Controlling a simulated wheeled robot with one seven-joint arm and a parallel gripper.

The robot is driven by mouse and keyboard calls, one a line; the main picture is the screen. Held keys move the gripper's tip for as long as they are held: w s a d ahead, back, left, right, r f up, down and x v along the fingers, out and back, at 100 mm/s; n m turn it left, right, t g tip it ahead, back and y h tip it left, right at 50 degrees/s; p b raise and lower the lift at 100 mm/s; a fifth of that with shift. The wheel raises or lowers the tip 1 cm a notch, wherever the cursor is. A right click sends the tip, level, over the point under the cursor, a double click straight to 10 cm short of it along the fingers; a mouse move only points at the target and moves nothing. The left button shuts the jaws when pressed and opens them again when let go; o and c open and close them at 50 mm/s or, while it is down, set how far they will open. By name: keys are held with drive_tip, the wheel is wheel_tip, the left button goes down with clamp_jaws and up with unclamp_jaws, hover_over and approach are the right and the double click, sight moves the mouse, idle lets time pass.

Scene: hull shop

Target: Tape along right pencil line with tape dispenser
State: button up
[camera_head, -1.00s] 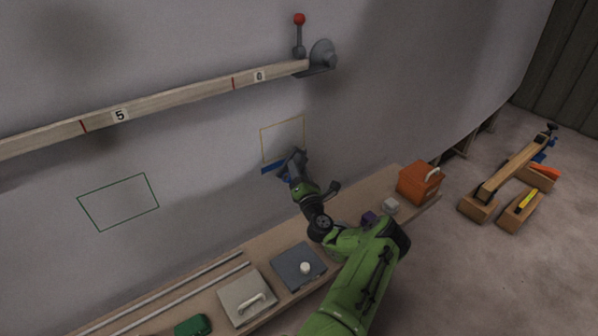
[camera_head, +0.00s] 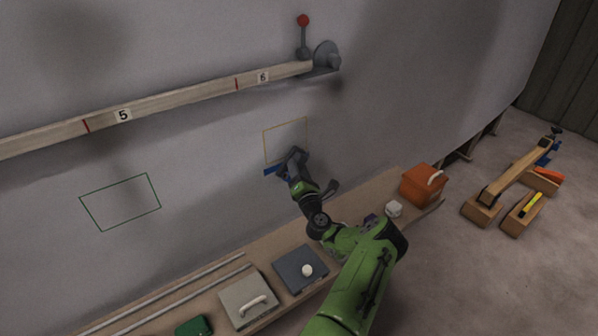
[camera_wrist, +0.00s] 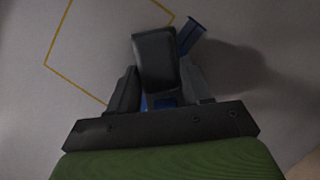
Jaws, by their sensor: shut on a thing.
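Two outlines are drawn on the grey hull wall. The right pencil line is a thin yellowish four-sided outline (camera_head: 264,147), also seen in the wrist view (camera_wrist: 82,85). My gripper (camera_head: 293,163) is at its lower edge, close to the wall. In the wrist view my gripper (camera_wrist: 158,88) is shut on a dark block with blue parts, the tape dispenser (camera_wrist: 155,58). A blue piece (camera_wrist: 192,35) sticks out beyond it; in the head view, blue (camera_head: 272,170) shows just below the outline's lower left corner. I cannot tell whether this is laid tape or part of the dispenser. Contact with the wall is unclear.
A green outline (camera_head: 121,202) is on the wall at left. A numbered wooden batten (camera_head: 180,97) crosses above. The bench below holds a dark plate (camera_head: 292,272), a beige box with a handle (camera_head: 243,305) and an orange box (camera_head: 420,187). Wooden blocks (camera_head: 481,212) stand on the floor at right.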

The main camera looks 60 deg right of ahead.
drive_tip(key=shift+s+d+b, duration=0.4)
drive_tip(key=shift+s+d, duration=0.1)
drive_tip(key=shift+d, duration=0.45)
drive_tip(key=shift+s+d+b, duration=0.45)
drive_tip(key=shift+d, duration=0.55)
drive_tip(key=shift+s+d+b, duration=0.4)
drive_tip(key=shift+s+d, duration=0.1)
drive_tip(key=shift+d, duration=0.45)
drive_tip(key=shift+s+d+f+b, duration=0.1)
drive_tip(key=shift+s+d+b, duration=0.25)
drive_tip(key=shift+d+b, duration=0.3)
drive_tip(key=shift+s+d+r+b, duration=0.1)
drive_tip(key=shift+s+d+b, duration=0.3)
drive_tip(key=shift+d, duration=0.3)
drive_tip(key=shift+s+d+f+b, duration=0.1)
drive_tip(key=shift+s+d+b, duration=0.2)
drive_tip(key=shift+d+b, duration=0.35)
drive_tip(key=shift+s+d, duration=0.3)
drive_tip(key=shift+d, duration=0.4)
drive_tip(key=o, duration=0.4)
drive_tip(key=c, duration=0.4)
drive_tip(key=shift+s+a+p, duration=0.35)
drive_tip(key=shift+s+p, duration=0.2)
drive_tip(key=shift+p, duration=0.1)
